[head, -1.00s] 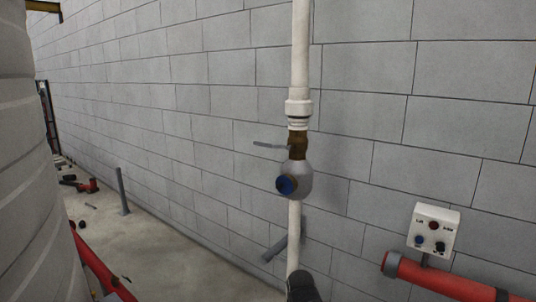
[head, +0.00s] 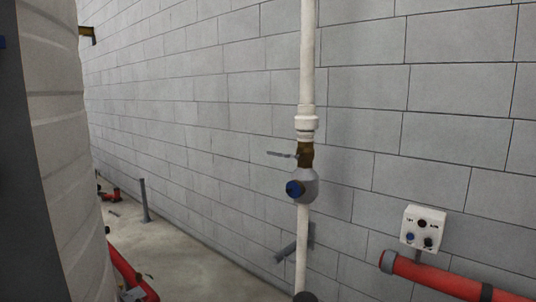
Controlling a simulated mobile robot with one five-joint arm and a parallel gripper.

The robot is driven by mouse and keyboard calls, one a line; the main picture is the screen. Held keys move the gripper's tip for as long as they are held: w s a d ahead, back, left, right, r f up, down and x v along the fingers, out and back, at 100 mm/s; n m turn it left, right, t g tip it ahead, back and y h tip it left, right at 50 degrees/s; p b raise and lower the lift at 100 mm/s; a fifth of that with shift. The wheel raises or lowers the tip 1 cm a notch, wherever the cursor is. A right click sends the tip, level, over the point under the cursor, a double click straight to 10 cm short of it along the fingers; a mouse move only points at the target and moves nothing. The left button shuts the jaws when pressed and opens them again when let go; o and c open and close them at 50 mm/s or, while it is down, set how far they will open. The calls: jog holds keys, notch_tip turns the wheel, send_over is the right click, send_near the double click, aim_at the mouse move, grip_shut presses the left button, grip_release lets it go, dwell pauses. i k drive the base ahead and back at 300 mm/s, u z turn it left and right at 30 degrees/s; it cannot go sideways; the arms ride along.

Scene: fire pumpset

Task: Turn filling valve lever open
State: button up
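The filling valve lever (head: 281,154) is a thin grey handle. It points left, roughly level, across the white vertical pipe from the brass valve body (head: 306,155). Below the brass body is a rounded grey fitting (head: 308,187) with a blue round face on its left. The white pipe (head: 307,60) runs up and down in front of the block wall. My gripper is not in view, and nothing is seen touching the lever.
A white control box (head: 423,229) with several knobs is on the wall at right, above a red pipe (head: 450,277). A large pale ribbed tank (head: 75,150) fills the left side. Concrete floor (head: 180,260) lies between tank and wall, with a grey post (head: 144,200).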

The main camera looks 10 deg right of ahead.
aim_at(269, 152)
jog(key=u, duration=0.75)
jog(key=i, duration=1.45)
jog(key=u, duration=0.2)
